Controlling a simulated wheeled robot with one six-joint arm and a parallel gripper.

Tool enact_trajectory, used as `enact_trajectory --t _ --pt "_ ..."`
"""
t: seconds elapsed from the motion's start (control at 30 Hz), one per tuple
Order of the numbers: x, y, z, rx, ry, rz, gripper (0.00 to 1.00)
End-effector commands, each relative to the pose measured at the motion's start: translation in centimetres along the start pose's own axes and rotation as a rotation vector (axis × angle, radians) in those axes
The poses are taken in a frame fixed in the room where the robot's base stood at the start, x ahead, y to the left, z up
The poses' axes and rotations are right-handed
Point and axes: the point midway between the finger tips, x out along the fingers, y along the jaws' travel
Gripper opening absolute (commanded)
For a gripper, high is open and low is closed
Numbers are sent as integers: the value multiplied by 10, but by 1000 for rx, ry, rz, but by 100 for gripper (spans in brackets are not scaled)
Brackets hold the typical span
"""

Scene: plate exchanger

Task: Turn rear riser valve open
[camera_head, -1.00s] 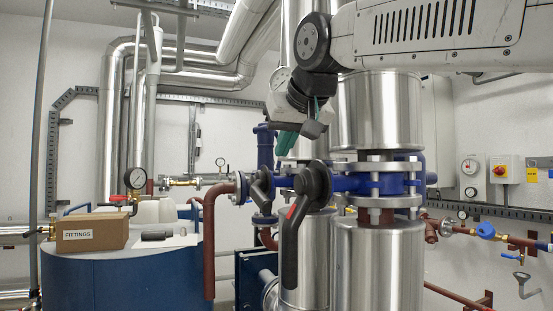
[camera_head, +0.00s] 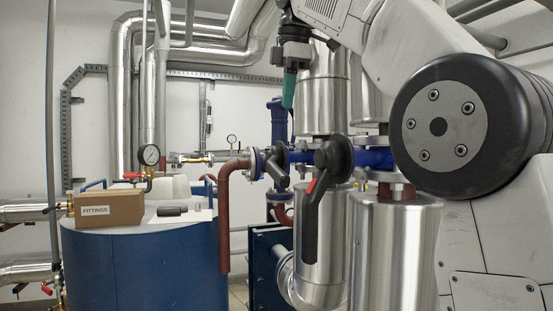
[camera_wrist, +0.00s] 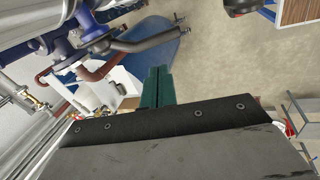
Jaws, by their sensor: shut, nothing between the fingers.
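In the head view two dark lever valves sit on the blue pipework. The nearer has a long black lever (camera_head: 316,215) with a red mark, hanging down from a round hub. The farther has a shorter dark lever (camera_head: 276,168), slanting down to the right, partly hidden by pipework. I cannot tell for sure which is the rear riser valve. My gripper (camera_head: 289,92), with green fingers, points down above both levers, shut, empty and apart from them. In the wrist view its green fingers (camera_wrist: 157,84) are together, and a dark lever (camera_wrist: 150,43) lies beyond them.
Silver insulated risers (camera_head: 322,95) stand beside my gripper. A red-brown pipe (camera_head: 223,215) stands between drum and valves.

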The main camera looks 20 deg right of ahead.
Motion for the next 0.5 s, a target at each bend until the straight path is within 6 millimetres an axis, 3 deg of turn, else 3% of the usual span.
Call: enact_trajectory --t 0.1,0.27,0.5 --pt "0 -9 -1 -112 -3 -43 0" --pt "7 -10 -3 -153 -2 -46 0" --pt "41 -12 -3 -149 -3 -47 0"
